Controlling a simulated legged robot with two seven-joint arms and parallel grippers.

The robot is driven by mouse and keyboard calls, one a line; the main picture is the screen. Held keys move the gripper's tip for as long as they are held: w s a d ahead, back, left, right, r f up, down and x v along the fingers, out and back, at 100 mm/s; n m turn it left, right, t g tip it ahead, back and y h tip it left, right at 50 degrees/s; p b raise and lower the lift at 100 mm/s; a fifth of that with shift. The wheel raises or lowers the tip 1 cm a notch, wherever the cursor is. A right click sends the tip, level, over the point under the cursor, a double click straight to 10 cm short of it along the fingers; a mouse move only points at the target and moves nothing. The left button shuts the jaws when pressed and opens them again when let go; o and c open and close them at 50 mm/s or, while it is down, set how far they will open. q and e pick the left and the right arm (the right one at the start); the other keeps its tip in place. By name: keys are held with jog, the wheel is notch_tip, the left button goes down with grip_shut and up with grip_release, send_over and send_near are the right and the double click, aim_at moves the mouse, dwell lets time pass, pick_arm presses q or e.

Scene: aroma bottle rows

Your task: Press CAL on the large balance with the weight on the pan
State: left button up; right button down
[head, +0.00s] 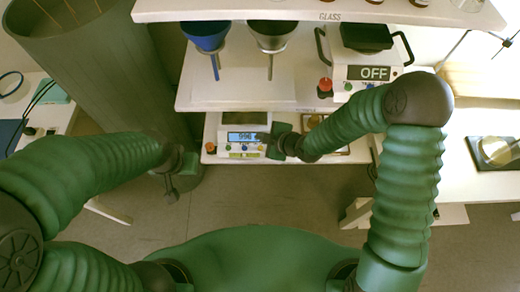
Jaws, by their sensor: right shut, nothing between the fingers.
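The large balance (228,152) is a white unit on the low shelf, with a lit blue display (246,137) that seems to read 996. A row of small coloured buttons (234,148) runs below the display; their labels are too small to read. The pan and any weight on it are hidden under the shelf above. My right gripper (264,139) is shut and empty at the right end of the balance's front, overlapping the display's right edge. I cannot tell whether it touches a button. My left gripper (171,190) hangs over the floor left of the balance.
The shelf above (230,98) holds a blue funnel (207,40), a grey funnel (270,40) and a hotplate (375,72) whose screen reads OFF. A grey cylinder (95,80) stands at the left. A white table (480,190) is at the right. Floor is clear below the balance.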

aim_at(262, 149)
notch_tip(262, 149, down, 4)
jog(key=b, duration=0.2)
jog(key=shift+d+f+b, duration=0.15)
jog(key=shift+f+b, duration=0.05)
jog(key=shift+b, duration=0.15)
jog(key=shift+f, duration=0.2)
dwell(1.4)
jog(key=shift+f+b, duration=0.3)
jog(key=shift+b, duration=0.15)
jog(key=shift+f+b, duration=0.35)
jog(key=shift+f, duration=0.05)
jog(key=shift+r, duration=0.1)
dwell(0.5)
jog(key=shift+r+p, duration=0.65)
jog(key=shift+r, duration=0.1)
